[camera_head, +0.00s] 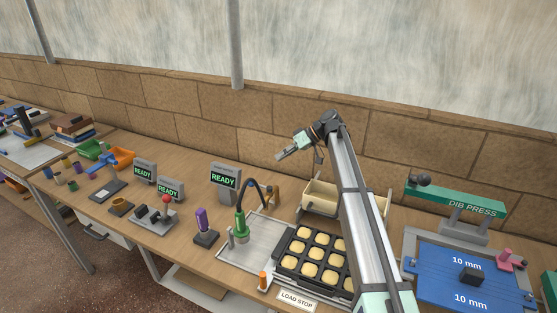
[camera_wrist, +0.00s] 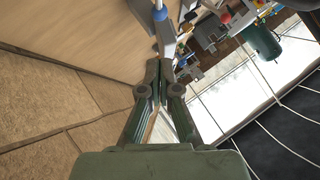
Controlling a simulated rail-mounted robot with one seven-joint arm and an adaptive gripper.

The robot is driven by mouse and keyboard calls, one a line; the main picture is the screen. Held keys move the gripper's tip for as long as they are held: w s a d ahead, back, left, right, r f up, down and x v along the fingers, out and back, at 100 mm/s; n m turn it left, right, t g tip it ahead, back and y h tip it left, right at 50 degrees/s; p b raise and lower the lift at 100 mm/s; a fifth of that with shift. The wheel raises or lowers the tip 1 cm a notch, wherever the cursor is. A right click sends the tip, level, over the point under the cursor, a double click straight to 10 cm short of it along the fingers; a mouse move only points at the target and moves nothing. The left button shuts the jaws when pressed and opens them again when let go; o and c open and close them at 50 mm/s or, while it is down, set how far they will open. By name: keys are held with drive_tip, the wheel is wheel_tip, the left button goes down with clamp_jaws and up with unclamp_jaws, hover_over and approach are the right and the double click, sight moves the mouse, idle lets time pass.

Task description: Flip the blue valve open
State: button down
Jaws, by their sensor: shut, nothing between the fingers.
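A small blue piece (camera_head: 98,166) lies on the left part of the bench, in front of the orange bin; it is too small to tell if it is the valve or how its handle stands. In the wrist view a blue part (camera_wrist: 159,14) shows just beyond my fingertips, above a grey upright piece; I cannot tell if it is the same thing. My gripper (camera_head: 279,156) is in the air above the back of the bench, near the block wall, pointing left. Its fingers also show in the wrist view (camera_wrist: 165,66), shut and empty.
READY signs (camera_head: 224,178), a red-knobbed lever (camera_head: 166,200), a purple-handled tool (camera_head: 202,222) and a green nozzle (camera_head: 240,222) stand along the bench. The wall (camera_head: 180,110) runs close behind.

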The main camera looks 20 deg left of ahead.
sight(260, 186)
drive_tip(key=s+a+f+p, duration=0.4)
drive_tip(key=a+f, duration=0.2)
drive_tip(key=f, duration=0.2)
drive_tip(key=shift+s+a, duration=0.25)
drive_tip(key=shift+s, duration=0.05)
drive_tip(key=shift+f, duration=0.1)
drive_tip(key=shift+w+a, duration=0.1)
drive_tip(key=shift+g, duration=0.3)
